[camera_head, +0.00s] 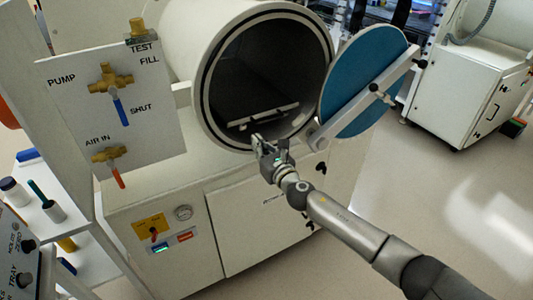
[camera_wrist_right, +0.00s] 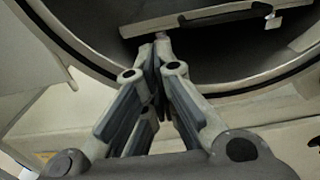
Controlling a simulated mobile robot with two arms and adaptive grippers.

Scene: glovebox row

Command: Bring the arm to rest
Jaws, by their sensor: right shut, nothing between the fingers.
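My right gripper (camera_head: 264,143) is at the lower rim of the round chamber opening (camera_head: 268,75), in front of it. In the right wrist view, my right gripper (camera_wrist_right: 161,42) has its fingertips together with nothing between them. My right arm reaches in from the lower right of the head view. Inside the chamber, a tray with a pale front bar (camera_head: 262,117) lies on the floor; the bar also shows in the right wrist view (camera_wrist_right: 205,14). I cannot tell whether the fingertips touch the rim. My left gripper is not in view.
The blue round door (camera_head: 362,80) stands open right of the opening, close to my arm. A valve panel (camera_head: 112,105) with blue and orange handles is at left. A white cart with bottles (camera_head: 52,211) stands at lower left. The floor (camera_head: 430,190) at right is clear.

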